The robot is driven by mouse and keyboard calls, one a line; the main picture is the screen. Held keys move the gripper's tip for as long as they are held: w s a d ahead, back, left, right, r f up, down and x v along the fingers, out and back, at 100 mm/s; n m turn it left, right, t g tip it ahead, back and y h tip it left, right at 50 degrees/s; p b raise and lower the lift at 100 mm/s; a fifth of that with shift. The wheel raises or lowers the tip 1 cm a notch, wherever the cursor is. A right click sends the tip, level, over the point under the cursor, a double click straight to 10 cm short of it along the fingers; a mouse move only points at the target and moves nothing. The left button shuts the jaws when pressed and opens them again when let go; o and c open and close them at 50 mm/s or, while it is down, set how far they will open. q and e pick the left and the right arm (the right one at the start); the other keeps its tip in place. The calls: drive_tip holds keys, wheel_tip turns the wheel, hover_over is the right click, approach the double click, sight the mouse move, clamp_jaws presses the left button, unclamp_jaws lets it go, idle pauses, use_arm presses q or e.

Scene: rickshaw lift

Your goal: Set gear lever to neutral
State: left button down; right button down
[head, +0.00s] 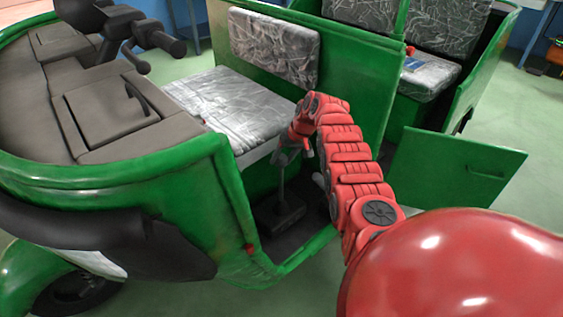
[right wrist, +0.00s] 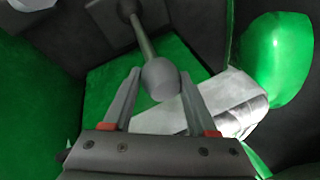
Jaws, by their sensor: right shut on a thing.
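The gear lever is a thin grey stick (head: 281,186) that rises from a dark base (head: 277,214) on the floor of the green rickshaw. In the right wrist view its rounded grey knob (right wrist: 161,79) sits between the two fingers, with the shaft (right wrist: 142,38) running up to the base. My right gripper (head: 287,153) reaches in through the side opening and is shut on the knob, which it partly hides in the head view. The lever looks close to upright in the head view. My left gripper is not in view.
The silver front seat (head: 228,103) is just behind my right gripper. The green body side (head: 165,200) and handlebar (head: 150,38) are to the left. A green door panel (head: 455,165) is at the right. Green floor lies open at the far right.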

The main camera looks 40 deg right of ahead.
drive_tip(key=shift+s+f, duration=0.1)
drive_tip(key=shift+c, duration=2.2)
unclamp_jaws()
drive_tip(key=shift+o, duration=1.2)
drive_tip(key=shift+r, duration=0.25)
drive_tip(key=shift+d+r, duration=0.15)
drive_tip(key=shift+r, duration=0.05)
drive_tip(key=p+v, duration=0.3)
drive_tip(key=v, duration=1.3)
drive_tip(key=shift+s+r, duration=0.2)
drive_tip(key=shift+r, duration=0.15)
